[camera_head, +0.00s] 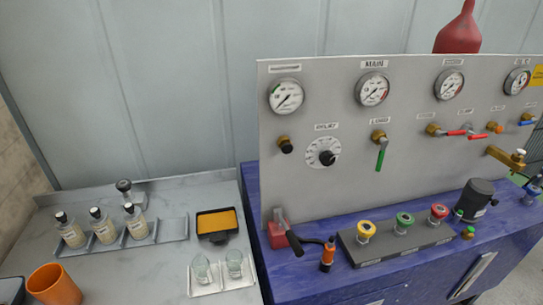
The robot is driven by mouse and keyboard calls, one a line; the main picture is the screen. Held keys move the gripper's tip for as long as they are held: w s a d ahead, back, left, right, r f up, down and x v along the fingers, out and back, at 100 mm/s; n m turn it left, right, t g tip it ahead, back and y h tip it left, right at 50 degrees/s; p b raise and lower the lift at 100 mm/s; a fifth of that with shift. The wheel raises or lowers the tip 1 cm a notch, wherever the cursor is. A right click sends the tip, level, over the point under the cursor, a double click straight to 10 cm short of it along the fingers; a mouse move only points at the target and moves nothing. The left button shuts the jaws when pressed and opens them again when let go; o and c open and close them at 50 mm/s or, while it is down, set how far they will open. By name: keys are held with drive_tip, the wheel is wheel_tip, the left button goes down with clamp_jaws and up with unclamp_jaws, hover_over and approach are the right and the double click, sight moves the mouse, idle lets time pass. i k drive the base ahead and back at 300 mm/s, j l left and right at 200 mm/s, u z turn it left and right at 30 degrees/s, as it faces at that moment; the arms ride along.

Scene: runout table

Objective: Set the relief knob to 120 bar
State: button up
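The relief knob (327,158) is a small black knob at the centre of a round white dial plate (315,147) on the upright grey panel (350,195). A label reading like "RELIEF" (326,127) sits above it. The dial's numbers and the knob's pointer are too small to read. A round gauge (286,96) is above and to the left, and another gauge (373,89) marked "MAIN" is above and to the right. Their exact readings cannot be made out. My gripper does not show in this view, and nothing visible touches the knob.
Below, a black-handled lever (291,240) and coloured knobs (404,222) stand on the blue bench (300,280). Bottles (103,226), glasses (202,268) and an orange cup (54,286) occupy the left counter.

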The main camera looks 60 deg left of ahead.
sight(327, 158)
drive_tip(key=u, duration=1.9)
drive_tip(key=i+l, duration=0.1)
drive_tip(key=i, duration=0.15)
drive_tip(key=k, duration=0.6)
drive_tip(key=i+l+u, duration=0.2)
drive_tip(key=l, duration=0.2)
drive_tip(key=i+l+u, duration=0.2)
drive_tip(key=l, duration=0.2)
drive_tip(key=l+u, duration=0.15)
drive_tip(key=l, duration=0.25)
